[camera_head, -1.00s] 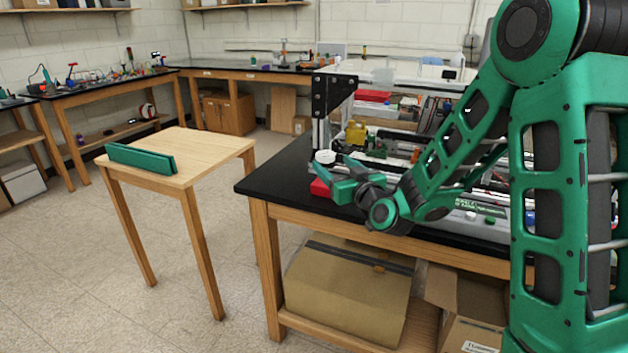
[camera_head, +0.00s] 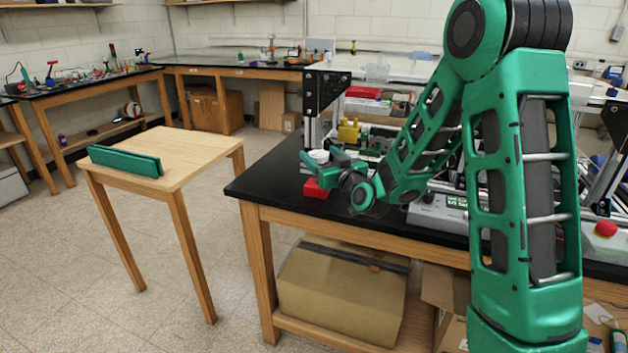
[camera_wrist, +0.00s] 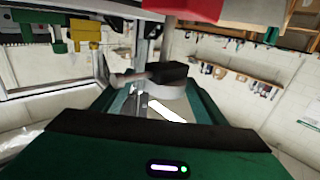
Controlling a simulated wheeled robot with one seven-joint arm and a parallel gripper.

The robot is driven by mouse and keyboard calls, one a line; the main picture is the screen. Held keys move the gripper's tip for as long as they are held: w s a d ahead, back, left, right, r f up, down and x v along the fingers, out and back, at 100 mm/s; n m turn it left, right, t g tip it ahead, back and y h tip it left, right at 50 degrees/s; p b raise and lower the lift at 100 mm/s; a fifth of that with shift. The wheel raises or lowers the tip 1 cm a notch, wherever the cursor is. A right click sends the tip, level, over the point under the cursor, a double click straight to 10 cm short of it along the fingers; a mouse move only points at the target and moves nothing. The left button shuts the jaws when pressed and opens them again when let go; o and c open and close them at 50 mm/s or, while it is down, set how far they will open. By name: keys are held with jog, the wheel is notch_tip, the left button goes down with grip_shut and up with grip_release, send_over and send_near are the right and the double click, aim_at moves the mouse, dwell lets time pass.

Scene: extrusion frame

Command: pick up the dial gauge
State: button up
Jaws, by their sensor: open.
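The dial gauge appears to be the small white round part (camera_head: 318,156) near the far left corner of the black-topped bench. In the wrist view its pale round body (camera_wrist: 174,103) with a dark block on it lies between my fingers. My gripper (camera_head: 314,168) is open at the gauge, its green fingers on either side. The gripper also shows in the wrist view (camera_wrist: 150,100), with no clear grip on the gauge. The gauge's lower part is partly hidden by my fingers in the head view.
A red block (camera_head: 315,189) sits just below my gripper on the black bench (camera_head: 262,178). A dark upright extrusion post (camera_head: 311,105) and a yellow part (camera_head: 348,131) stand close behind. A wooden side table (camera_head: 195,155) holds a green holder (camera_head: 125,161); most of its top is clear.

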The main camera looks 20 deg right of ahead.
jog(key=shift+a, duration=0.4)
grip_shut()
jog(key=shift+r, duration=0.15)
